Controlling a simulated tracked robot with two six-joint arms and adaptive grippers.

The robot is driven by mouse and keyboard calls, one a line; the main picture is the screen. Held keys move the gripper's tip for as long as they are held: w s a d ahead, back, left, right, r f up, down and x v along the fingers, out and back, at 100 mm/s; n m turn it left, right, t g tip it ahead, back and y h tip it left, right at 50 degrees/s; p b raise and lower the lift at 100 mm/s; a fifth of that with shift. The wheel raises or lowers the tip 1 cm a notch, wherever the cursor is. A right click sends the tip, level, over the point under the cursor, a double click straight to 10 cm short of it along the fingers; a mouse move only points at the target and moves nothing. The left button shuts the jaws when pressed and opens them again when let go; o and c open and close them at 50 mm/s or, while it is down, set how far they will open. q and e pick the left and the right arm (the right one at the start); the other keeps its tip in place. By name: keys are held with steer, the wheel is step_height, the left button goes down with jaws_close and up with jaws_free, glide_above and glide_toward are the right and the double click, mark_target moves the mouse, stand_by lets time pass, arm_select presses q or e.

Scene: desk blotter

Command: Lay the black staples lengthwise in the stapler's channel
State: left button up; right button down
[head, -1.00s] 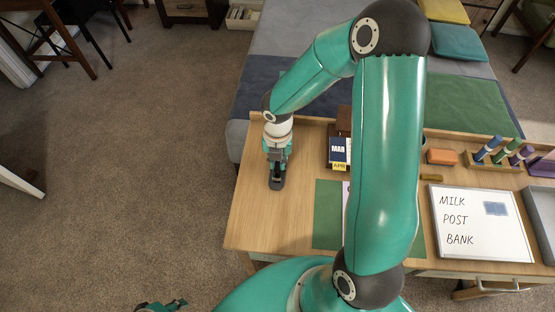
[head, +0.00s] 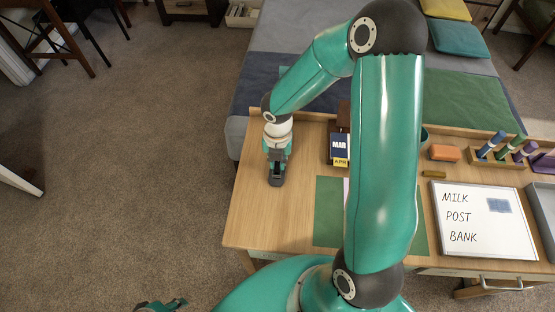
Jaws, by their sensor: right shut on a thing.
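My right gripper (head: 277,164) points down over the left end of the desk. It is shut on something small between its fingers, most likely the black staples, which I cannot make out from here. A dark grey stapler (head: 277,181) lies on the desk directly under the gripper, its near end showing. Its channel is mostly hidden by the gripper, and I cannot tell whether the held piece touches it. My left gripper (head: 161,306) shows only in part at the bottom edge, away from the desk, and its jaws are unclear.
A calendar block (head: 340,148) stands right of the stapler. A green mat (head: 328,215) lies nearer, partly behind my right arm. A whiteboard (head: 482,243), an orange block (head: 444,153) and a rack of markers (head: 482,161) are on the right. The desk's front left is clear.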

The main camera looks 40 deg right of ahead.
mark_target(277, 164)
steer(key=shift+f, duration=0.1)
steer(key=c, duration=1.1)
jaws_free()
step_height(277, 164, up, 12)
steer(key=shift+w+f, duration=0.1)
